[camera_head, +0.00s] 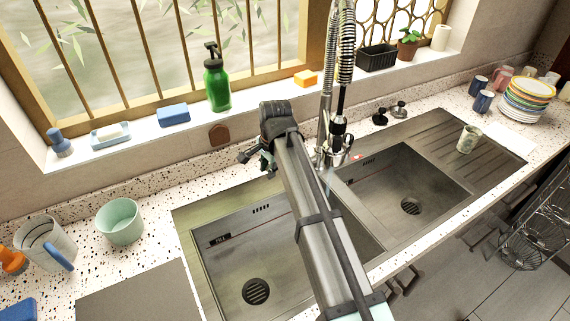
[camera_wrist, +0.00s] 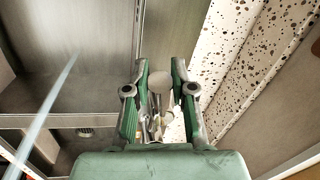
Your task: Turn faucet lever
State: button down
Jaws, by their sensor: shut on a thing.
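The chrome faucet (camera_head: 324,150) stands at the back of the double sink, with a tall coiled spring neck. Its spray head hangs over the sink. My gripper (camera_wrist: 160,72) shows in the wrist view with its two green-and-grey fingers on either side of chrome faucet parts. It is shut on the faucet lever (camera_wrist: 160,84), whose pale round end shows between the fingers. In the head view my arm covers most of the gripper and the lever. A thin pale-blue streak that looks like running water (camera_wrist: 45,105) crosses the left of the wrist view.
The sink's left basin (camera_head: 225,255) is partly behind my arm; the right basin (camera_head: 400,180) is empty. A green soap bottle (camera_head: 217,85) and sponges line the sill. A cup (camera_head: 468,139) stands on the drainboard. A mint bowl (camera_head: 120,222) is at the left.

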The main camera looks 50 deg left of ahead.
jog(key=c, duration=0.9)
grip_release()
jog(key=shift+c, duration=0.2)
notch_tip(320, 180, up, 12)
jog(key=d, duration=0.2)
jog(key=shift+f, duration=0.15)
jog(key=shift+d, duration=0.1)
